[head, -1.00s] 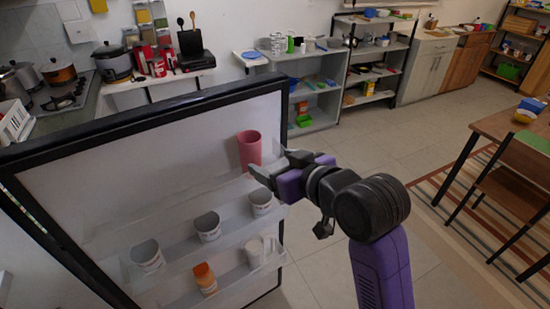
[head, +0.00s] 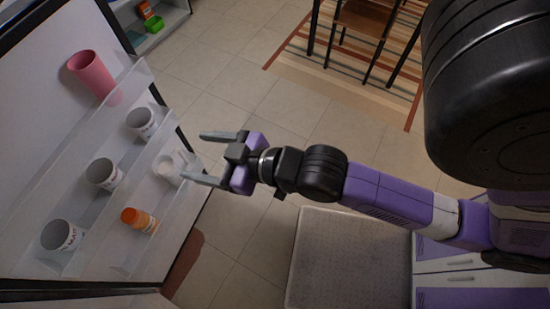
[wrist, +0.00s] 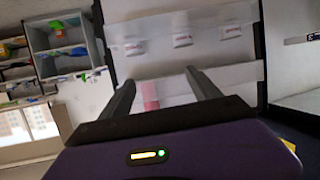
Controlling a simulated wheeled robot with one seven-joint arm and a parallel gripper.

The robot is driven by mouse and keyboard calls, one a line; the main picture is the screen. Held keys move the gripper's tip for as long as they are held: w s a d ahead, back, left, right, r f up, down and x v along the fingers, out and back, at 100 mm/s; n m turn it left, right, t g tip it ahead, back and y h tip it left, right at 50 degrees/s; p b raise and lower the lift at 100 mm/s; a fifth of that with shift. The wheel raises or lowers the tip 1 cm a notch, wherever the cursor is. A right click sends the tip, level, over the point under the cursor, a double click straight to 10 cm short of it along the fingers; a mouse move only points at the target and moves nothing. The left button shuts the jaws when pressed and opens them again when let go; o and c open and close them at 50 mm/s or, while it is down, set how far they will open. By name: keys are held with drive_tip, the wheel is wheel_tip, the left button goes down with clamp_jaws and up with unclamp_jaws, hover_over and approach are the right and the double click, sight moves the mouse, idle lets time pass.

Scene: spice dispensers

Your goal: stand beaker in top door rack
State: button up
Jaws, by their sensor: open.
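The pink beaker (head: 91,75) stands in the top rack (head: 128,88) of the open fridge door, at the rack's end near the door's free edge. It leans in the head picture much as the cups below do. In the wrist view a pink patch, likely the beaker (wrist: 150,95), shows between my fingers. My gripper (head: 194,156) is open and empty. It is in front of the door, clear of the beaker, with a visible gap between them.
White cups (head: 104,173) stand in the rack below. An orange-capped jar (head: 139,220) and a white mug (head: 169,168) are in a lower rack. Open tiled floor (head: 250,105) lies beyond my gripper. A table and chair stand on a striped rug (head: 300,45).

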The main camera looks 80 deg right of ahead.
drive_tip(key=s+a, duration=0.2)
drive_tip(key=s, duration=0.6)
drive_tip(key=s+a+y, duration=0.1)
drive_tip(key=s+a, duration=0.2)
drive_tip(key=s, duration=0.5)
drive_tip(key=shift+a+r+n+t, duration=0.15)
drive_tip(key=shift+r+n+t, duration=0.15)
drive_tip(key=shift+r+n, duration=0.1)
